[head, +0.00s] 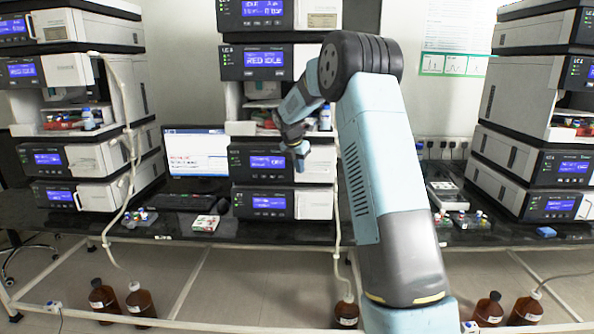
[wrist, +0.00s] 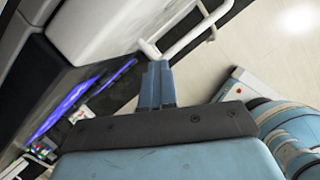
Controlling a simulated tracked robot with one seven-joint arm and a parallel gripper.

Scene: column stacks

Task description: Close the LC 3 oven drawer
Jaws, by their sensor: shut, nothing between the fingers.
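The middle instrument stack (head: 257,62) stands behind my arm, and its small label appears to read LC 3. It has stacked units with blue screens and an open bay in the middle. I cannot tell in the head view which front is the oven drawer or how far out it is. My gripper (head: 301,166) is in front of the lower units, pointing down. In the wrist view my gripper (wrist: 157,82) has its blue fingers together with nothing between them. A white bar (wrist: 190,38) with a rounded end lies just beyond the fingertips; contact is unclear.
Similar stacks stand at left (head: 85,155) and right (head: 515,150). A monitor (head: 196,152) and keyboard (head: 185,202) are left of the middle stack. Vial trays (head: 466,220) sit on the dark bench. Brown bottles (head: 104,297) stand on the floor below, near thin tubing.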

